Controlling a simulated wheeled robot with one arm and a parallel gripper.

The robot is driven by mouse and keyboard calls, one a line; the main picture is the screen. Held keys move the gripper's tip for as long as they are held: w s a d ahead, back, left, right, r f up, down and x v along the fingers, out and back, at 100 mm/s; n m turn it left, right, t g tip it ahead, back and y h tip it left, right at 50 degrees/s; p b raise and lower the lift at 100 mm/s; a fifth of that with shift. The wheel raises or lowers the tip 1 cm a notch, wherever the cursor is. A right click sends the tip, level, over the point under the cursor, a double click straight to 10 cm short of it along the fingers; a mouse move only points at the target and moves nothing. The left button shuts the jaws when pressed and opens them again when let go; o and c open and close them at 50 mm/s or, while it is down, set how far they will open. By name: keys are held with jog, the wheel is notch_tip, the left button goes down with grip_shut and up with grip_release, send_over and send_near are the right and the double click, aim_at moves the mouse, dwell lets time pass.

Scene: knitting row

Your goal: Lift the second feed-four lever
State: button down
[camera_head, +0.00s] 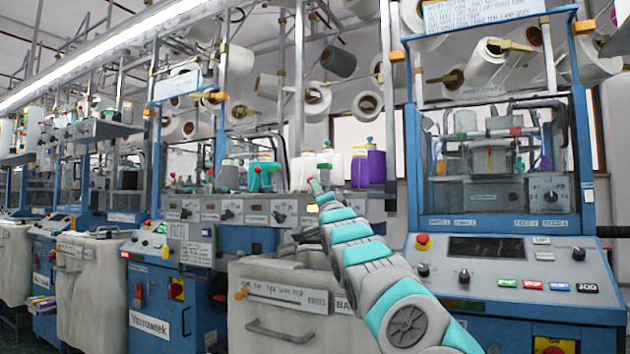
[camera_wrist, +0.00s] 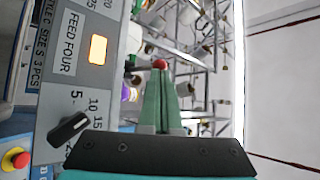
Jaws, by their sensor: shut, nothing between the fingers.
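In the wrist view a grey panel labelled FEED FOUR (camera_wrist: 70,42) fills the left side, turned on its side. It carries a lit orange lamp (camera_wrist: 97,50) and a black pointer knob (camera_wrist: 68,129) beside a number scale. My gripper (camera_wrist: 161,78) points away with its teal fingers together and empty, to the right of the panel. A round red thing (camera_wrist: 160,63) shows at the fingertips; I cannot tell whether it is a lever's end. In the head view my gripper (camera_head: 315,187) is raised near the middle machine's panel row. I cannot clearly make out a feed-four lever.
The right machine's console (camera_head: 510,270) has knobs and coloured buttons. A beige bin (camera_head: 285,290) stands left of my arm. A red stop button (camera_wrist: 16,159) shows in the wrist view.

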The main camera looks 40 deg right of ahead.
jog(key=shift+w+d+r, duration=0.1)
jog(key=shift+w+r, duration=0.05)
jog(key=shift+w, duration=0.2)
dwell(0.3)
